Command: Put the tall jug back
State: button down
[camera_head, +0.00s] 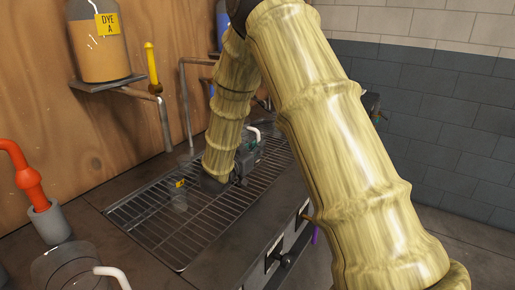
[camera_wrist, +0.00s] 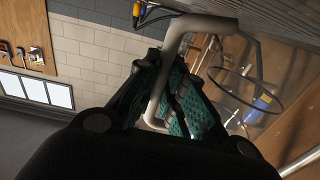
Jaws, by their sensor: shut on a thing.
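My gripper (camera_head: 248,152) is low over the metal grate, at the end of my arm. In the wrist view its teal-padded fingers (camera_wrist: 172,88) are shut on a pale grey looped handle (camera_wrist: 205,24). The handle belongs to a clear jug, whose round rim (camera_wrist: 281,97) shows to the right of the fingers. In the head view a bit of white handle (camera_head: 254,131) shows at the gripper. The held jug's body is mostly hidden there, and I cannot tell whether its base touches the grate.
A small clear vessel with a yellow tag (camera_head: 180,183) stands on the grate (camera_head: 150,222). Another clear jug with a white handle (camera_head: 113,275) is at the front left, near a red pipe (camera_head: 28,180). The DYE A tank (camera_head: 100,50) and a yellow-topped tap (camera_head: 152,66) are on the wooden wall.

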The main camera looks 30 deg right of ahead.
jog(key=shift+f, duration=0.1)
jog(key=c, duration=1.5)
grip_release()
jog(key=v, duration=1.2)
jog(key=shift+b, duration=0.35)
